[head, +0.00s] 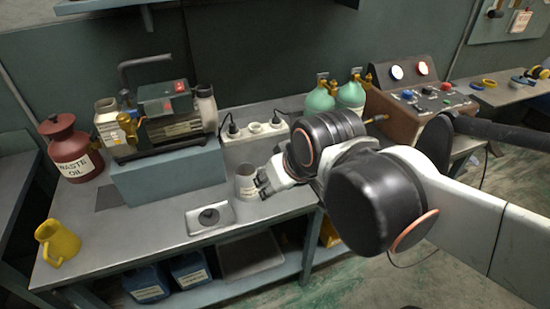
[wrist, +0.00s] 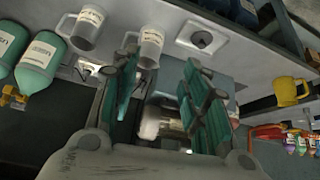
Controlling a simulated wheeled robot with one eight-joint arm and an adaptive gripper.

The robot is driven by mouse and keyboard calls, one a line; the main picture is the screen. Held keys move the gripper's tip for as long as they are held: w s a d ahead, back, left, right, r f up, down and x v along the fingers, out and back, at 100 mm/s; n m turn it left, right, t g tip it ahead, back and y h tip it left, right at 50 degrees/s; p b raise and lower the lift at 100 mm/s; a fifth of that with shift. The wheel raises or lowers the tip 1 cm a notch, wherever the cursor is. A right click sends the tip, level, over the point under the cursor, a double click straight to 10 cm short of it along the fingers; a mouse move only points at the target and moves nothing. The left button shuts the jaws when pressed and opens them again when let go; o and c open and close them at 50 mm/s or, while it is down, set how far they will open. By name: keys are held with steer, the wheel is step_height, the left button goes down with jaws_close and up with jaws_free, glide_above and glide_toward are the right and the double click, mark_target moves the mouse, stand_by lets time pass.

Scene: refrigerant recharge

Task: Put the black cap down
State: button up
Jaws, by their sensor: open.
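A dark round shape, perhaps the black cap (head: 209,216), is at the centre of a pale square plate (head: 226,223) on the bench. It also shows in the wrist view (wrist: 201,39); I cannot tell whether it is a cap or a recess. My gripper (head: 263,187) is to the right of the plate, close beside a grey labelled cup (head: 246,183). In the wrist view my gripper (wrist: 160,62) has its two green-padded fingers spread apart, with nothing seen held. The cup (wrist: 150,46) shows beyond the fingertips, and I cannot tell whether they touch it.
A second labelled cup (wrist: 88,24) stands nearby. A pump (head: 168,108) sits on a grey-blue block (head: 168,178). A red waste oil can (head: 72,150), yellow jug (head: 57,243), green cylinders (head: 320,97) and control box (head: 420,102) stand around.

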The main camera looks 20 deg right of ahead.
steer(key=shift+s+d+r+m+t, duration=0.15)
steer(key=shift+s+d+m, duration=0.25)
steer(key=shift+s, duration=0.35)
steer(key=shift+s+d+r+m+t, duration=0.1)
steer(key=shift+s+d+m+t, duration=0.1)
steer(key=shift+s+d, duration=0.4)
